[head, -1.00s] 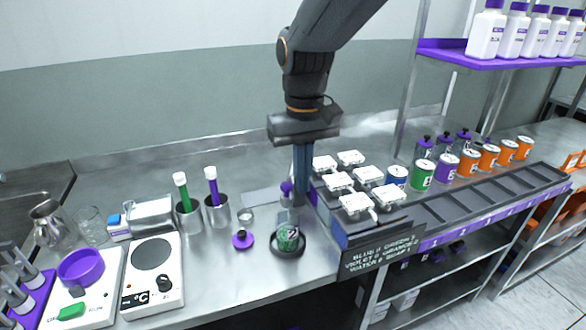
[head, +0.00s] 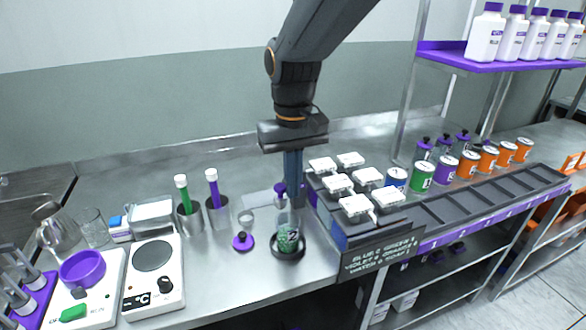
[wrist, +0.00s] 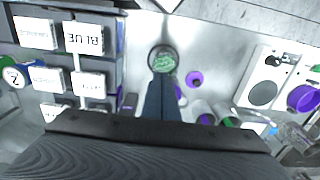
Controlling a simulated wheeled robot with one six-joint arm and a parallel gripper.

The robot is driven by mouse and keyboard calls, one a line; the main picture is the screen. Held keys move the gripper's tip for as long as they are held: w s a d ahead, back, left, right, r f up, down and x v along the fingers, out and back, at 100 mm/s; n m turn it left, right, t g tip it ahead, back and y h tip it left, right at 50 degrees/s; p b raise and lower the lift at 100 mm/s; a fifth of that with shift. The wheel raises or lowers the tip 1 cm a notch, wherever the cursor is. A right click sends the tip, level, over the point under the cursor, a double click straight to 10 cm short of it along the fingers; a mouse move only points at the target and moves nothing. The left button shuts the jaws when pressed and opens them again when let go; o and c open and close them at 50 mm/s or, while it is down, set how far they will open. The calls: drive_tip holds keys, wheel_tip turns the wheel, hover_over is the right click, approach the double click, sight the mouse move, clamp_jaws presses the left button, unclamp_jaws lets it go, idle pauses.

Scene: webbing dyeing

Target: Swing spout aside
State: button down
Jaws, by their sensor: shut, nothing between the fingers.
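My gripper (head: 292,196) points straight down, its fingers shut and empty. In the wrist view the fingers (wrist: 163,98) reach toward that vessel (wrist: 163,60), which stands in a round black dish (head: 288,254). A purple piece (head: 280,189) is just left of the fingers, partly hidden by them. I cannot tell for sure which part is the spout.
A sign (head: 378,258) hangs at the bench front. Cans (head: 422,174) and an empty black rack (head: 455,206) are to the right. Bare metal bench lies in front.

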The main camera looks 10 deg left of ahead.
drive_tip(key=shift+a, duration=0.3)
drive_tip(key=shift+a+p, duration=0.4)
drive_tip(key=shift+a, duration=0.65)
drive_tip(key=shift+a+p, duration=0.35)
drive_tip(key=shift+a, duration=0.75)
drive_tip(key=shift+w+a, duration=0.1)
drive_tip(key=shift+a, duration=0.05)
drive_tip(key=shift+w+a+p, duration=0.25)
drive_tip(key=shift+a+p, duration=0.05)
drive_tip(key=shift+a, duration=0.7)
